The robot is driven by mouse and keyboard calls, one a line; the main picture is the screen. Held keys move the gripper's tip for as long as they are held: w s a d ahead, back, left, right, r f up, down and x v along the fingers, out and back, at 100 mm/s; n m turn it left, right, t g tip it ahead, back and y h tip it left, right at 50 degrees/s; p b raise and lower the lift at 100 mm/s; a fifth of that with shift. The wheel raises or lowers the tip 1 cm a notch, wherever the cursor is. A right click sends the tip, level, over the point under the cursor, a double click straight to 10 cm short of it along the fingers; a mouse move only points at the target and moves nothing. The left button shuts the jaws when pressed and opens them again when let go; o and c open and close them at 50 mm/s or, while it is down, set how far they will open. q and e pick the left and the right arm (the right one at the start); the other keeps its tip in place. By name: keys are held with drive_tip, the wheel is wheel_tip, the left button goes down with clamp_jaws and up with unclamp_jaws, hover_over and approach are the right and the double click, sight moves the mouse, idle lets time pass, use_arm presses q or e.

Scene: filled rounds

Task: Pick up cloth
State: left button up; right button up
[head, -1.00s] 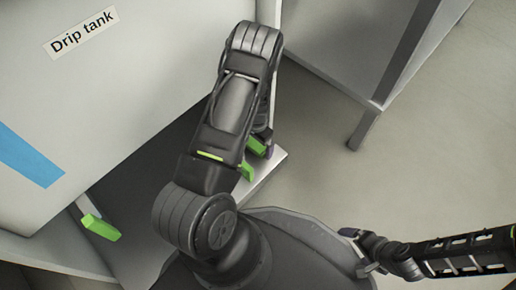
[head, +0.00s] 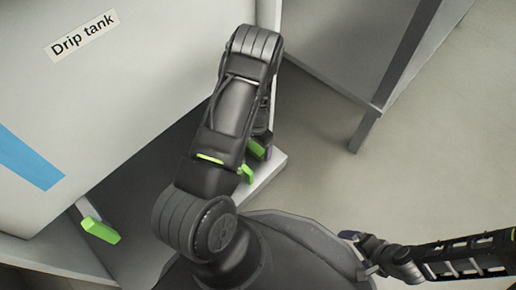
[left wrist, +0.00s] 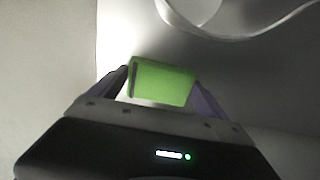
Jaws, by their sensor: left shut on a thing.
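In the head view my left arm runs up the middle, and its gripper (head: 265,151) is mostly hidden behind the forearm, low beside the white tank. In the left wrist view the gripper is shut on a bright green, block-like thing (left wrist: 163,82) between its two purple-dark fingers. I cannot tell whether this green thing is the cloth, and no other clear cloth shows. My right gripper (head: 362,252) is small and dark at the lower right, away from the tank. Its jaw opening cannot be made out.
The white tank (head: 120,90) labelled "Drip tank" fills the upper left. A green lever (head: 101,230) sticks out below it. A pale ledge (head: 272,172) lies under my left arm. A grey stand leg (head: 364,130) stands at the upper right. The floor (head: 430,150) at right is clear.

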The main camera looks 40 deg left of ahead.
sight(257, 148)
use_arm(q)
drive_tip(key=c, duration=0.5)
drive_tip(key=shift+o, duration=0.2)
drive_tip(key=shift+r, duration=0.1)
wheel_tip(257, 148, up, 10)
drive_tip(key=p, duration=0.5)
